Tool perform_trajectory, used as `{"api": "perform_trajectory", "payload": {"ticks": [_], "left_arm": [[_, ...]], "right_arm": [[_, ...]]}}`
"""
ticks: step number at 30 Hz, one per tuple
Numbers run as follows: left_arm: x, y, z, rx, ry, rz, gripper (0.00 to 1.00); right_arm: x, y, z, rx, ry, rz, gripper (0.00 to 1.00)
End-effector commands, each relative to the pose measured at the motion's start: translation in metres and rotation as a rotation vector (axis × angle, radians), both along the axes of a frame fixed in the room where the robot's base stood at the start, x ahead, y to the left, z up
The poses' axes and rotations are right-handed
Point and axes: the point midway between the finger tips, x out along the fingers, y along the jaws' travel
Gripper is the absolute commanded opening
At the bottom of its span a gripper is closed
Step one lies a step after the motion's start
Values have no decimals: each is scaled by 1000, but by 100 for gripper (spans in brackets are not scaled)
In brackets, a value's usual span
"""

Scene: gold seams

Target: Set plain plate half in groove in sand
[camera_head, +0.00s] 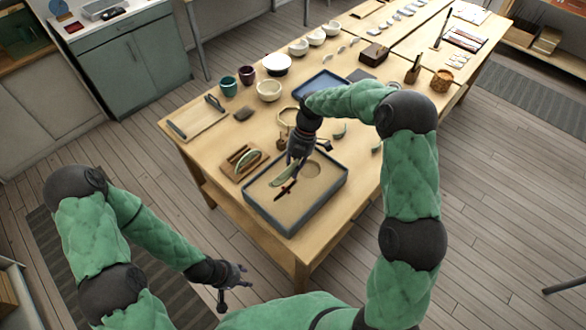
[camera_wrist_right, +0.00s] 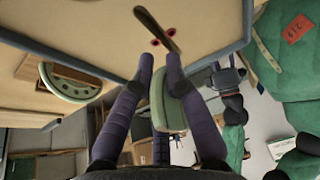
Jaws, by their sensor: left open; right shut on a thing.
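My right gripper (camera_head: 297,160) is shut on a pale green plate half (camera_head: 281,176) above the sand tray (camera_head: 322,211). In the right wrist view, the plate half (camera_wrist_right: 167,101) sits between the two fingertips (camera_wrist_right: 164,85). A long dark groove-like mark (camera_wrist_right: 156,28) shows in the sand there, beyond the fingertips, with two small red spots beside it. The plate half looks apart from the mark; its exact height above the sand is unclear. My left gripper (camera_head: 235,279) is open and empty, low in front of the table.
Another green plate half (camera_head: 247,159) with a marked edge stands in a wooden rack (camera_head: 236,172) left of the tray. Cups, bowls and a blue tray (camera_head: 320,84) stand farther back.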

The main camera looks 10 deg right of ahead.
Motion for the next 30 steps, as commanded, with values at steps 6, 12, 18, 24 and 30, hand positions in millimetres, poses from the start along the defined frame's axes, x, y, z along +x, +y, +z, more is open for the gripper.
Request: {"api": "perform_trajectory", "payload": {"ticks": [6, 12, 18, 24, 30], "left_arm": [[0, 0, -2, 0, 0, 0, 43], [0, 0, -8, 0, 0, 0, 43], [0, 0, -17, 0, 0, 0, 43], [0, 0, -24, 0, 0, 0, 43], [0, 0, -27, 0, 0, 0, 43]], "right_arm": [[0, 0, -3, 0, -1, 0, 0], [0, 0, -12, 0, -1, 0, 0], [0, 0, -25, 0, -2, -1, 0], [1, -1, -37, 1, -3, -1, 0], [1, -1, -41, 1, -4, -2, 0]]}}
